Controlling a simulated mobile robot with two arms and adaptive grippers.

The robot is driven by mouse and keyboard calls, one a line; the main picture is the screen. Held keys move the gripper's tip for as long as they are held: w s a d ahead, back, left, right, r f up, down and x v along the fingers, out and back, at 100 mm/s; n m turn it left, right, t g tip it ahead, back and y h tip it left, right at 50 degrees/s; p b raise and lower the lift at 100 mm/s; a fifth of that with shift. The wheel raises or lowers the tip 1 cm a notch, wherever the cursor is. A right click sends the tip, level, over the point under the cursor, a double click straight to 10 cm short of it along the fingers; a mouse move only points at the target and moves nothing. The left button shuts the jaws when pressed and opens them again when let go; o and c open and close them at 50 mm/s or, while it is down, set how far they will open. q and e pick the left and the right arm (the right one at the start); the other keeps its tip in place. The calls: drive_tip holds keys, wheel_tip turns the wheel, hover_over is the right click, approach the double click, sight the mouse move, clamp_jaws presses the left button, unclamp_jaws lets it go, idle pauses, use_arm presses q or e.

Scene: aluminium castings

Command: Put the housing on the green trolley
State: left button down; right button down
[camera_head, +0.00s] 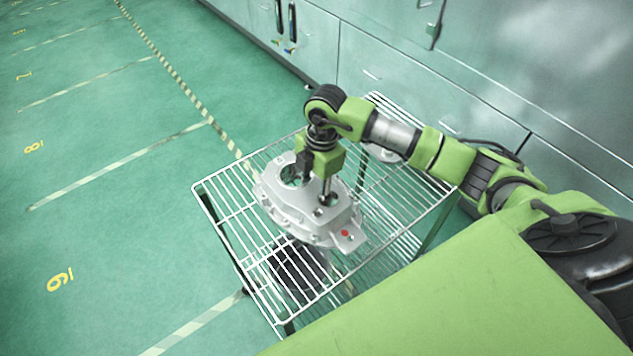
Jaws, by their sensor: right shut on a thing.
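The housing (291,217) is a light grey aluminium casting with round openings, bolt holes around its flange and a red dot at its near right corner. My right gripper (317,183) reaches down from above and is shut on it. The housing is over the top shelf of a wire trolley (222,215), which has white wire shelves and a green post at the right. I cannot tell whether the housing touches the shelf. The housing and my arm hide part of the shelf. My left gripper is not in view.
Another light grey part (386,153) shows on the trolley's far side, partly hidden behind my arm. A dark object (298,270) shows through the wires lower down. Grey-green cabinets (375,60) stand behind the trolley. The marked green floor (110,235) at left is clear.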

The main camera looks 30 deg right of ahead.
sight(319, 186)
drive_tip(key=shift+w+f, duration=0.15)
drive_tip(key=shift+f, duration=0.15)
drive_tip(key=c, duration=1.4)
unclamp_jaws()
drive_tip(key=shift+f, duration=0.15)
drive_tip(key=shift+c, duration=0.2)
drive_tip(key=r+b, duration=0.1)
drive_tip(key=r, duration=0.2)
drive_tip(key=d+r+b, duration=0.1)
drive_tip(key=r, duration=0.3)
drive_tip(key=r+b, duration=0.1)
drive_tip(key=r, duration=0.3)
drive_tip(key=shift+d, duration=0.15)
drive_tip(key=shift+r, duration=0.55)
